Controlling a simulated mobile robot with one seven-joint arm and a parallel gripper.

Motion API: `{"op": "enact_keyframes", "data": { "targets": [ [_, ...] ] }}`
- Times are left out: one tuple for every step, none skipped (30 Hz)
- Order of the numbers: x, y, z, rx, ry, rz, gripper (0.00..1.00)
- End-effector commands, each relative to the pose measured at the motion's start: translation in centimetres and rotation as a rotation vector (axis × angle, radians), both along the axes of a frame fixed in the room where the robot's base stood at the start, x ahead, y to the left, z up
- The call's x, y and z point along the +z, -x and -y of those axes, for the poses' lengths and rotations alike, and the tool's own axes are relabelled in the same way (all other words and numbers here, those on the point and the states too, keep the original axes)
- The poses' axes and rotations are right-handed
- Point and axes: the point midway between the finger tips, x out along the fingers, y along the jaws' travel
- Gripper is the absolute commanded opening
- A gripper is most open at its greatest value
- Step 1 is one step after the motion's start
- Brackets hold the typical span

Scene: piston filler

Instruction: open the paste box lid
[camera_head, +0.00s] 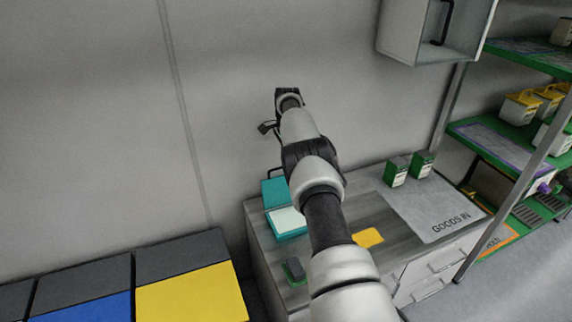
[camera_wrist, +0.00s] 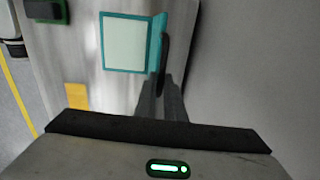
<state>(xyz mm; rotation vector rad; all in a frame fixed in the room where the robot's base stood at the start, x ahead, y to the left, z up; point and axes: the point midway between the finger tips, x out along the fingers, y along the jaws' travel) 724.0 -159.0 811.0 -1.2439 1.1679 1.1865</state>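The paste box (camera_head: 290,232) is a teal box on the counter with a pale inside showing. Its teal lid (camera_head: 274,190) stands raised along the back edge, near the wall. In the wrist view the open box (camera_wrist: 125,43) lies face up and the lid (camera_wrist: 157,38) shows nearly edge-on at its right. A black bar handle (camera_wrist: 165,62) is on the lid's outer side. My gripper (camera_wrist: 160,80) shows as two dark fingers a little apart, by the lower end of the handle. Contact with it cannot be made out. In the head view my arm hides the fingertips.
A yellow card (camera_head: 368,237) and a small dark green item (camera_head: 295,270) lie on the counter. Two green-and-white containers (camera_head: 397,171) stand by the grey GOODS IN mat (camera_head: 430,208). The wall is close behind; a wall cabinet (camera_head: 425,30) hangs at upper right.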

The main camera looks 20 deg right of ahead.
Motion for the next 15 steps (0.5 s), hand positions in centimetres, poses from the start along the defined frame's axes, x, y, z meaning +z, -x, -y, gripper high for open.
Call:
{"op": "enact_keyframes", "data": {
  "targets": [
    [-0.7,0.3,0.1,-0.002,-0.002,-0.012,0.17],
    [-0.7,0.3,0.1,-0.002,-0.001,-0.011,0.23],
    [-0.6,0.3,0.1,-0.001,-0.001,-0.009,0.26],
    [-0.5,0.2,0.1,-0.001,-0.001,-0.008,0.26],
    [-0.4,0.2,0.1,-0.001,-0.001,-0.007,0.26],
    [-0.4,0.2,0.1,0.000,0.000,-0.006,0.26],
    [-0.3,0.1,0.1,0.000,0.000,-0.005,0.26],
    [-0.3,0.1,0.1,0.000,0.000,-0.004,0.26],
    [-0.3,0.1,0.1,0.001,0.000,-0.003,0.26],
    [-0.2,0.1,0.1,0.001,0.000,-0.003,0.26],
    [-0.2,0.1,0.1,0.001,0.000,-0.002,0.26],
    [0.0,0.0,0.1,0.001,0.001,-0.001,0.26],
    [0.2,0.0,0.1,0.001,0.001,-0.001,0.26],
    [0.4,0.0,0.0,0.001,0.001,0.000,0.26],
    [0.9,0.0,0.0,0.001,0.001,0.001,0.26]
  ]
}}
